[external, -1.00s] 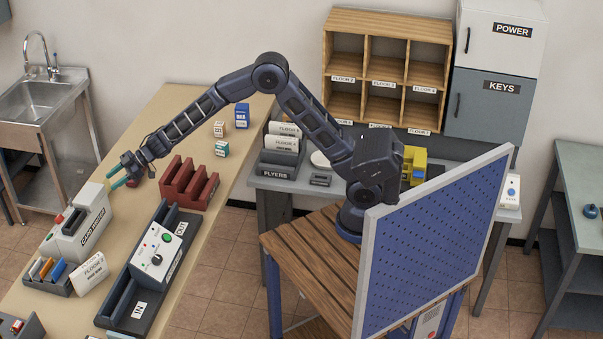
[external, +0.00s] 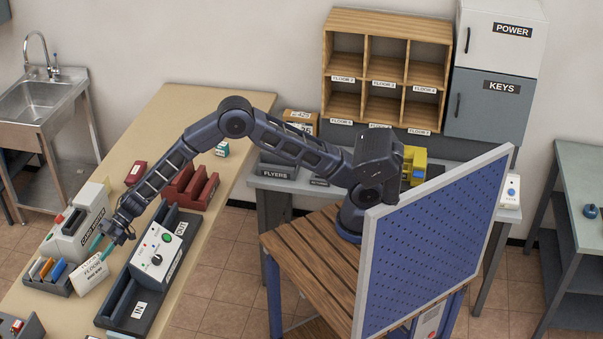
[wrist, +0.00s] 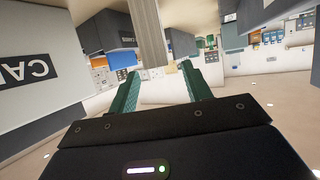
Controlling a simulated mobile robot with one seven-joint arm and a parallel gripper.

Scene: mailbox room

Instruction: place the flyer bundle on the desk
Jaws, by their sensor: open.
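A white flyer bundle (external: 91,276) with printed floor lettering stands tilted on the long beige tabletop (external: 165,115), beside the card-maker machine, in the external view. My gripper (external: 101,248) is just above its upper edge, with its teal fingers open. In the wrist view, the open fingers (wrist: 160,74) have a pale surface between and beyond them, which may be the bundle; I cannot tell. I cannot see contact between fingers and bundle. The flyers holder (external: 277,172) on the grey desk (external: 300,184) is partly hidden behind my arm.
The grey card machine (external: 80,232) is close beside my gripper. A tray of coloured cards (external: 50,278) lies left of the bundle, and the in/out unit (external: 155,258) right of it. A red rack (external: 194,187) stands behind. The tabletop's far part is clear.

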